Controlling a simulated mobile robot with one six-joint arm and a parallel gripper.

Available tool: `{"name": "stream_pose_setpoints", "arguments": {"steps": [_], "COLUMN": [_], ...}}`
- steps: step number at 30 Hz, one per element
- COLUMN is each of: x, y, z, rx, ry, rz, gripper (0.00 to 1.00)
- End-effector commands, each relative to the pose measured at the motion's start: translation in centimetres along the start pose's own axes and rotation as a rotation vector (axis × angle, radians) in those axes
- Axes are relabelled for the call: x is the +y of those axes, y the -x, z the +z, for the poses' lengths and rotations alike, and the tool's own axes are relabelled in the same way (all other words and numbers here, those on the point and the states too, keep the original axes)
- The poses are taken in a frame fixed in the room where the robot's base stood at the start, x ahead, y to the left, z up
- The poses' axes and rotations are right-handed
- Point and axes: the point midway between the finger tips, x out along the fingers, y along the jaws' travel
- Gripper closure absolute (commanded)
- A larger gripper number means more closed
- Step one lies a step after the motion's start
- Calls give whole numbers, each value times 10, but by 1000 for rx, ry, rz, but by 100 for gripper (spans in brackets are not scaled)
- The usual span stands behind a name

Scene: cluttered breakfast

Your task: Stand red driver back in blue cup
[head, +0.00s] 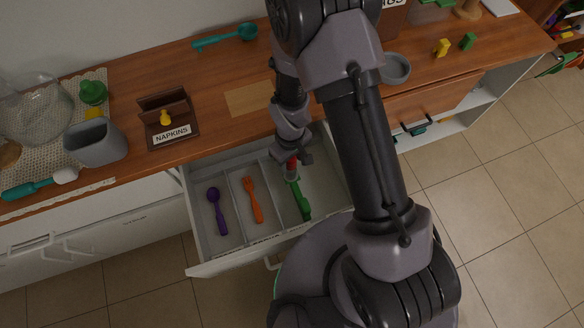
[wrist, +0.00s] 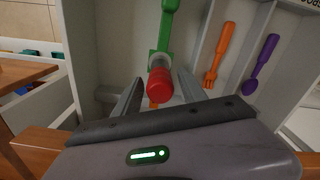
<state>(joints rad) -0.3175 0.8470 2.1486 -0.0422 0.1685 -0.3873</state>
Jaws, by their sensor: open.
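A red cylinder with a grey part, which looks like the red driver, shows at the back of the drawer's right compartment (head: 292,162). In the wrist view the red driver (wrist: 160,86) is seen nearly end-on, by a green utensil (wrist: 169,30); whether they touch is unclear. My gripper (head: 297,160) is down at the drawer. In the wrist view my gripper (wrist: 160,97) is open, its fingers on either side of the red end, with no visible grip. No clearly blue cup shows; a grey, square-mouthed cup (head: 96,143) stands on the counter at left.
The open drawer (head: 225,263) also holds a purple spoon (head: 217,211) and an orange fork (head: 253,200) in separate compartments. A napkin holder (head: 170,134), a teal ladle (head: 226,38) and a grey bowl (head: 396,68) are on the counter. Counter space right of the napkin holder is clear.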

Motion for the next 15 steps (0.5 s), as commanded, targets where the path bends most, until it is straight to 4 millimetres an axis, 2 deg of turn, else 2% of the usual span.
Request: {"name": "stream_pose_setpoints", "arguments": {"steps": [1,6,9,15], "x": [0,0,0,0], "y": [1,1,1,2], "z": [0,0,0,0], "rx": [0,0,0,0], "ry": [0,0,0,0], "rz": [0,0,0,0], "gripper": [51,84,100,100]}}
